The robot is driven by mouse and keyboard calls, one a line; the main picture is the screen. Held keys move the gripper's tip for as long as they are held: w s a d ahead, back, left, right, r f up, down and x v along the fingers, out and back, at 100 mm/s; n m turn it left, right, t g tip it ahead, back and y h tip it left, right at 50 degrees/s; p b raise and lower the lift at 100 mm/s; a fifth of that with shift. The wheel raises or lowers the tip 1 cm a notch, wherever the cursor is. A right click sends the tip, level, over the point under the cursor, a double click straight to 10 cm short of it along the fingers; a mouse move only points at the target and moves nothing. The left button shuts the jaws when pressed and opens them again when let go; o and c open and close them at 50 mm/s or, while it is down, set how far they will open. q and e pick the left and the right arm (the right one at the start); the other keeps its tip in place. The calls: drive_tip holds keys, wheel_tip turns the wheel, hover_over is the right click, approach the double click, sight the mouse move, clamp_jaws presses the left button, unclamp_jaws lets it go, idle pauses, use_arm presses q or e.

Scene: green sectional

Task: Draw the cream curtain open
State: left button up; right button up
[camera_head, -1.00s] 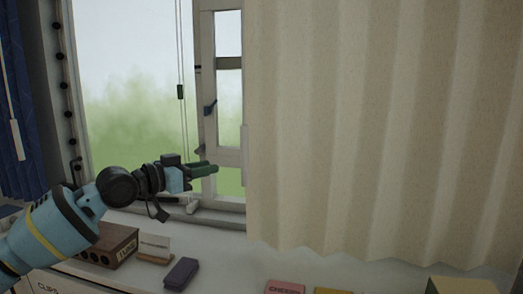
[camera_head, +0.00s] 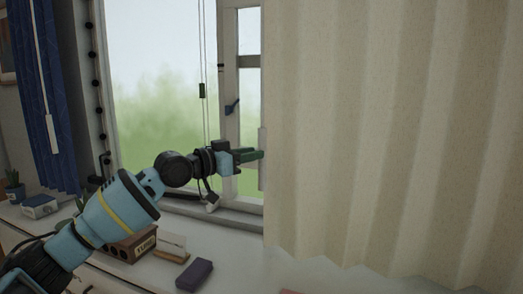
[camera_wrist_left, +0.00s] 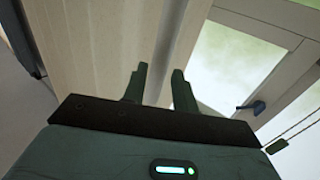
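The cream curtain (camera_head: 390,120) hangs in folds over the right half of the head view and covers that side of the window. A pale upright strip (camera_head: 262,160) shows at its left edge. My left gripper (camera_head: 262,154) is at that edge, at the strip's height, fingers pointing right. In the left wrist view its two green fingers (camera_wrist_left: 159,88) are apart, with the curtain (camera_wrist_left: 105,45) ahead and to the left. The curtain's pale edge shows beyond the gap; I cannot tell whether the fingers touch it. My right gripper is not in view.
A blue curtain (camera_head: 45,100) hangs at left. Below on the sill lie a brown box (camera_head: 130,247), a small card holder (camera_head: 172,246) and a purple block (camera_head: 195,274).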

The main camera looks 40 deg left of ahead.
use_arm(q)
drive_tip(key=x, duration=0.4)
clamp_jaws()
